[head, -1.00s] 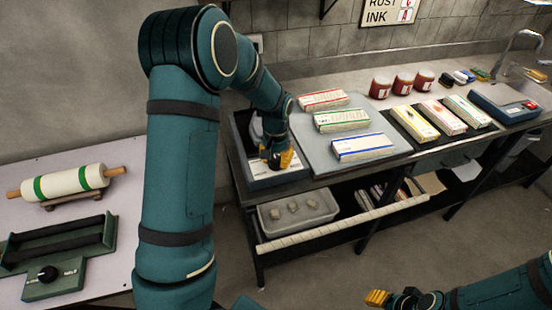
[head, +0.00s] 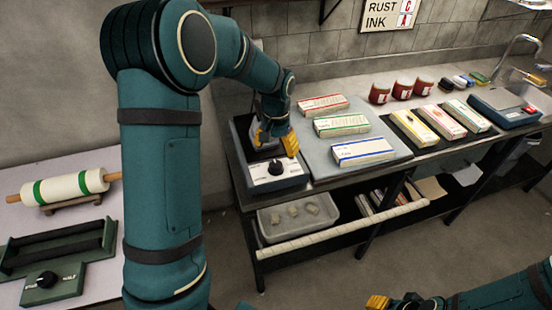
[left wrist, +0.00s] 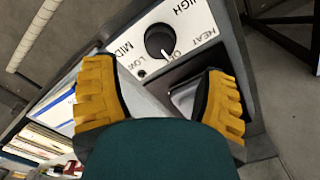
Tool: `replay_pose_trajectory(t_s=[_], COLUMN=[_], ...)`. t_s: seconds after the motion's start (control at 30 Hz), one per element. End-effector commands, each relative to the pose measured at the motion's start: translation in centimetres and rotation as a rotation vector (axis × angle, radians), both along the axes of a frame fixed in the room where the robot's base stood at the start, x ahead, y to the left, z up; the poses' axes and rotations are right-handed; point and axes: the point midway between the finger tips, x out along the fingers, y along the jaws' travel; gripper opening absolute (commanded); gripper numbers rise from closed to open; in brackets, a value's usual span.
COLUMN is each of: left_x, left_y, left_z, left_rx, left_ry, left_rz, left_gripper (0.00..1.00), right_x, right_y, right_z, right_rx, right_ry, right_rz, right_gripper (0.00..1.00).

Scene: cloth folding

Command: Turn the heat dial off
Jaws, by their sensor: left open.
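The heat dial (head: 276,167) is a black knob on the white front panel (head: 262,182) of a dark box at the left end of the bench. In the left wrist view the dial (left wrist: 158,40) shows with HIGH, MID and LOW printed around it, and HEAT beside it. Its white pointer line is toward a partly hidden label starting with O. My left gripper (head: 275,142) is open, just behind and above the dial, apart from it. Its yellow fingers (left wrist: 160,98) show empty. My right gripper (head: 377,302) is at the bottom edge, its jaws unclear.
Boxes with red, green and blue bands (head: 350,127) lie on a grey board right of the dial box. A second black dial (head: 46,280) is on a green device on the left table, near a roller (head: 65,188). A grey bin (head: 270,226) sits on the shelf below.

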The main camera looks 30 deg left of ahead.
Motion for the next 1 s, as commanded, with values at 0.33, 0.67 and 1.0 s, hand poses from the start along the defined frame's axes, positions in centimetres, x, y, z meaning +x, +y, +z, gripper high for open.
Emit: replay_pose_trajectory(t_s=[0.33, 0.67, 1.0], left_x=[0.0, 0.0, 0.0], left_y=[0.0, 0.0, 0.0], left_z=[4.6, 4.9, 4.9], left_rx=[0.000, 0.000, 0.000], left_ry=[-0.001, 0.001, 0.001], left_rz=[0.000, 0.000, 0.000], left_gripper=[0.73, 0.73, 0.73], right_x=[0.0, 0.0, 0.0], right_y=[0.0, 0.0, 0.0], right_z=[0.0, 0.0, 0.0], right_rx=[0.000, 0.000, 0.000], right_ry=[0.000, 0.000, 0.000], right_rz=[0.000, 0.000, 0.000], right_gripper=[0.47, 0.47, 0.47])
